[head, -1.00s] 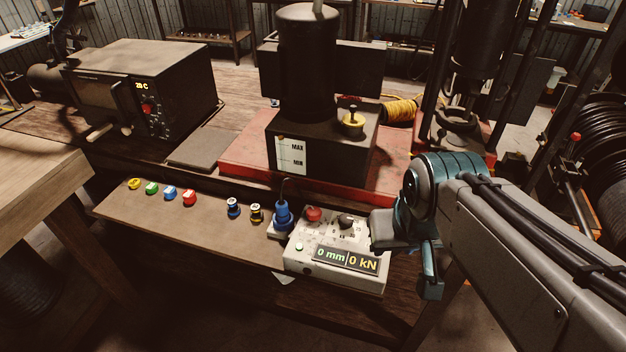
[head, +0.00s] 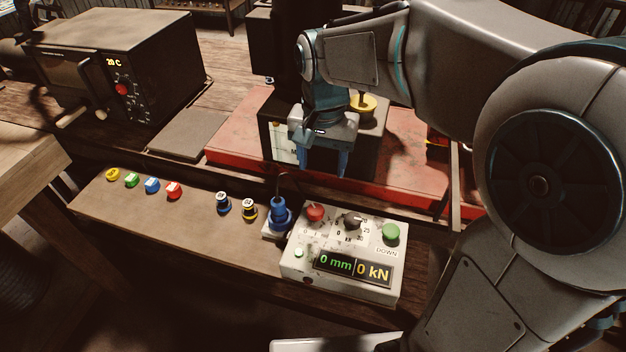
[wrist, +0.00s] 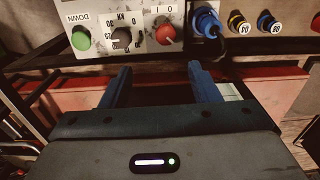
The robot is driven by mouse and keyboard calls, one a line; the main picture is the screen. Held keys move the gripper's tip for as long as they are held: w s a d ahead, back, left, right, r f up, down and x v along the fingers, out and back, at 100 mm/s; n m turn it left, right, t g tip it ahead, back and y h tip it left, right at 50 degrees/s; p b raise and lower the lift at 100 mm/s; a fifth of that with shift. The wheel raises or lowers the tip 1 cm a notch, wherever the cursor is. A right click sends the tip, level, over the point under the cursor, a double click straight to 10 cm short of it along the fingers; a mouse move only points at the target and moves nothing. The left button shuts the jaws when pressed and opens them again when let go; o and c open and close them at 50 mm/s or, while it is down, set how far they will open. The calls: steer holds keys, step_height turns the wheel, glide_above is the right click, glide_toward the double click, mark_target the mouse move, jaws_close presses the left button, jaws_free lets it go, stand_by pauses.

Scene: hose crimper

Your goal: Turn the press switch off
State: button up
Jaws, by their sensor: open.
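The press control box (head: 340,262) is white, with a display reading 0 mm and 0 kN. Its red rotary switch (head: 315,212) sits at the upper left, with 0 and 1 marks by it. My gripper (head: 325,165) is open and empty, fingers pointing down, behind and above the box in the head view. In the wrist view, the red switch (wrist: 166,34) shows upside down just beyond the gap between the open fingertips (wrist: 158,72). The fingers are apart from the switch. The switch's exact pointer setting is hard to read.
A dark dial (head: 352,221) and green DOWN button (head: 391,232) are right of the switch. A blue plug (head: 279,215) with a cable stands close on its left. The red press base (head: 240,150) and oil tank lie behind. Coloured caps line the shelf.

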mark_target(316, 209)
steer(key=f, duration=0.9)
steer(key=a+f, duration=0.1)
steer(key=f, duration=0.4)
steer(key=shift+w+f+p, duration=0.2)
steer(key=shift+w+p, duration=0.2)
steer(key=c, duration=1)
